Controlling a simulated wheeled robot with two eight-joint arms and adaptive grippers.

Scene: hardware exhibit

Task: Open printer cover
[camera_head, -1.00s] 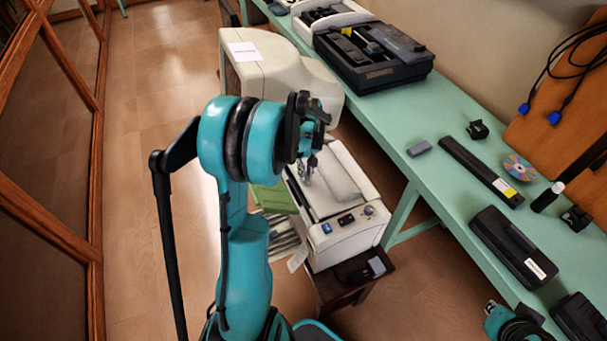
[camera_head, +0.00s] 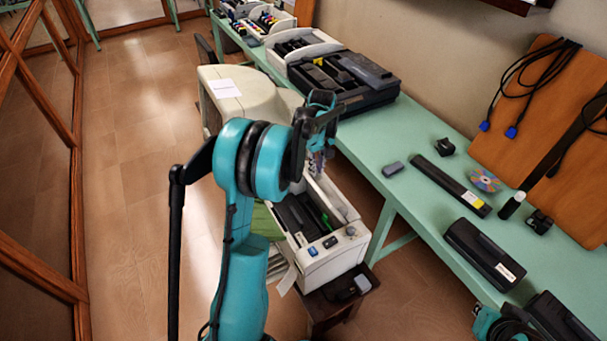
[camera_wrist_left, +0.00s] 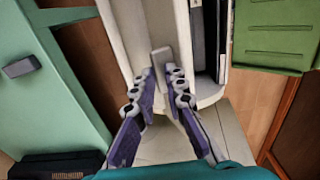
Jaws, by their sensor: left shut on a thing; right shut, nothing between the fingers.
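The white printer (camera_head: 340,256) stands on a small dark stool, with its dark interior (camera_head: 300,215) showing. Its cover is raised; in the head view my left arm partly hides it. My left gripper (camera_head: 317,165) is above the printer's far right part. The dark interior (camera_wrist_left: 203,40) shows to the right. My right gripper (camera_head: 490,322) is at the bottom right edge, partly cut off and shut with nothing in it.
A green table (camera_head: 410,195) runs along the wall, bearing a black toner bar (camera_head: 450,185), a disc (camera_head: 485,180) and a black printer (camera_head: 345,78). A large beige machine (camera_head: 245,95) stands behind the white printer. The wooden floor at left is clear.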

